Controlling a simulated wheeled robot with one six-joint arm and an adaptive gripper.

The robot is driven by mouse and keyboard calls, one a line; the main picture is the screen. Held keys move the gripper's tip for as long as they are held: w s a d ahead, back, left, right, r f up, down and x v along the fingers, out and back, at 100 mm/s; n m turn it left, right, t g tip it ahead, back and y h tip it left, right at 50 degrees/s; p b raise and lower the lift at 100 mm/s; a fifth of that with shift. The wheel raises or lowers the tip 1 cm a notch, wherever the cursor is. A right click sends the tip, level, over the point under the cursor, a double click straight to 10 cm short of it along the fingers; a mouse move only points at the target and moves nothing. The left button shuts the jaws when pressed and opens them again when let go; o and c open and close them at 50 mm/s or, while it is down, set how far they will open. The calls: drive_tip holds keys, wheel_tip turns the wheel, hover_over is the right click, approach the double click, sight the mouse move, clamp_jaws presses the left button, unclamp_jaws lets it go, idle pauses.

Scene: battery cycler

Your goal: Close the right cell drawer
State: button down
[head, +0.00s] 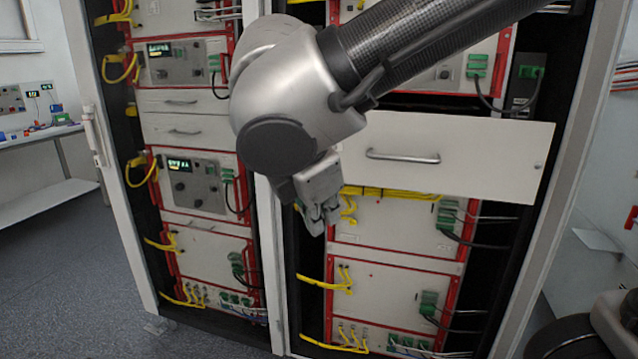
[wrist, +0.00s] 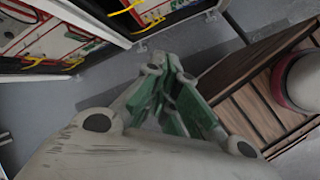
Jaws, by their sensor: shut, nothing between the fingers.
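The right cell drawer (head: 455,157) is in the head view, right of centre. It has a plain white front with a grey bar handle (head: 403,156), and it stands out in front of the right rack. My arm covers its left end. My gripper (head: 322,220) hangs below and left of the drawer front, pointing down, with its fingers together and nothing in them. In the wrist view my gripper (wrist: 182,92) shows green finger pads above the floor. The drawer does not show in the wrist view.
The left rack (head: 195,132) has white drawers that look flush. Yellow and black cables hang from the units on both racks. A side bench (head: 40,133) stands at the far left. The grey floor (head: 70,260) at left is clear. The wrist view shows a brown slatted surface (wrist: 255,95) at right.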

drive_tip(key=w+a+r+n+t, duration=0.3)
drive_tip(key=a+r+n, duration=0.1)
drive_tip(key=r+n, duration=0.35)
drive_tip(key=w+d+r+x, duration=0.1)
drive_tip(key=r+x, duration=0.1)
drive_tip(key=x, duration=1.1)
drive_tip(key=shift+w+d+f+n+h, duration=0.3)
drive_tip(key=shift+w+n, duration=0.05)
drive_tip(key=shift+w, duration=0.2)
drive_tip(key=w+d, duration=0.3)
drive_tip(key=w, duration=0.8)
drive_tip(key=w+d, duration=0.4)
drive_tip(key=w, duration=0.7)
drive_tip(key=w+d, duration=0.4)
drive_tip(key=w, duration=0.7)
drive_tip(key=shift+w, duration=0.35)
drive_tip(key=shift+r, duration=0.1)
drive_tip(key=shift+w+r, duration=0.1)
drive_tip(key=shift+r, duration=0.05)
